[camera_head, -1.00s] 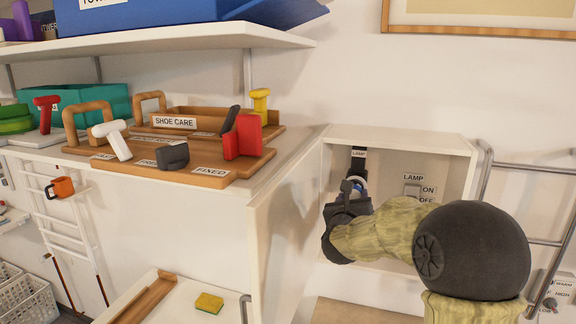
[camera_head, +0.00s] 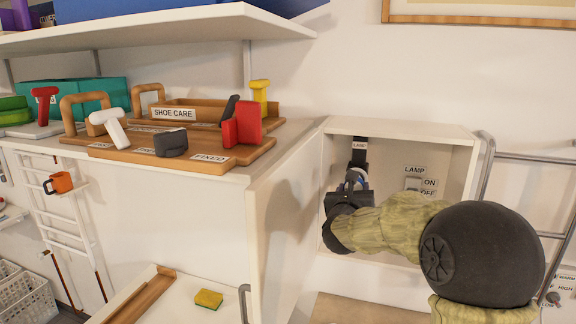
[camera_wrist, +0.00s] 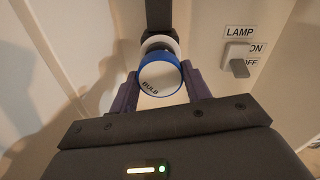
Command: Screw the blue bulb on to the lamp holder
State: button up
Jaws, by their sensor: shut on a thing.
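The blue bulb (camera_wrist: 160,78), with a blue rim and a pale face marked BULB, sits between the two fingers of my gripper (camera_wrist: 163,92) in the wrist view. My gripper is shut on it, inside the white lamp box. The dark lamp holder (camera_wrist: 158,44) is right behind the bulb, with a white collar between them. The bulb appears in line with the holder; whether its thread is engaged cannot be seen.
A lamp switch (camera_wrist: 238,58) with ON and OFF labels is on the box's back wall, right of the bulb. The white box (camera_head: 440,131) has side walls close to my arm. A metal rail (camera_head: 487,165) stands at right; a shoe care tray (camera_head: 180,160) is at left.

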jog(key=shift+r+m+b, duration=0.1)
jog(key=shift+m+b, duration=1)
jog(key=shift+b, duration=0.85)
jog(key=o, duration=0.7)
jog(key=shift+o, duration=0.3)
jog(key=shift+w, duration=0.1)
jog(key=b+v, duration=0.5)
jog(key=v, duration=1.2)
jog(key=shift+s, duration=0.2)
jog(key=shift+c, duration=0.4)
